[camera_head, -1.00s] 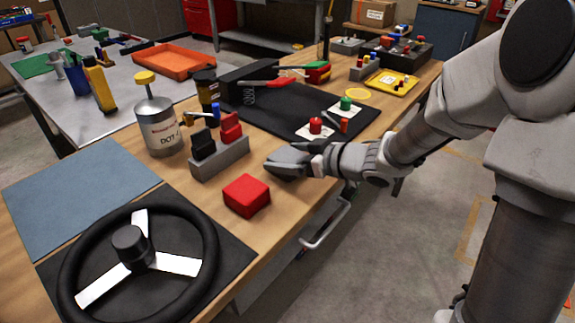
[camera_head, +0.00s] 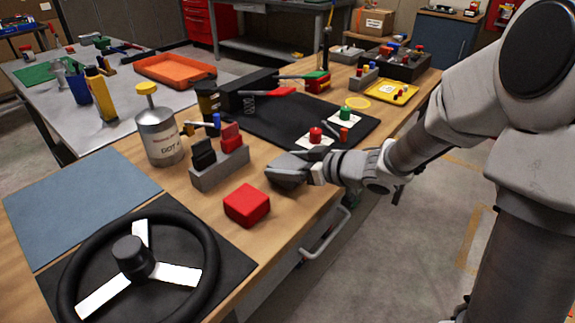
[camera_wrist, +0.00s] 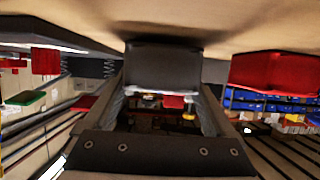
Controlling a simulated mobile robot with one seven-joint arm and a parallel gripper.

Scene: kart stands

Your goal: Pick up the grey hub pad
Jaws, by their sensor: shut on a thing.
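My gripper (camera_head: 272,174) is low over the wooden bench, near its front edge and to the right of the red pad. In the wrist view, a dark grey block, the grey hub pad (camera_wrist: 164,68), sits between the fingers, and my gripper (camera_wrist: 165,100) is shut on it. The pad is close to the wooden surface, with a shadow beside it; I cannot tell whether it touches.
A red pad (camera_head: 247,205) lies close by; it also shows in the wrist view (camera_wrist: 275,71). A grey holder (camera_head: 220,168) with black and red blocks stands behind. A steering wheel (camera_head: 205,270) lies on a black mat. A can (camera_head: 160,140) stands farther back.

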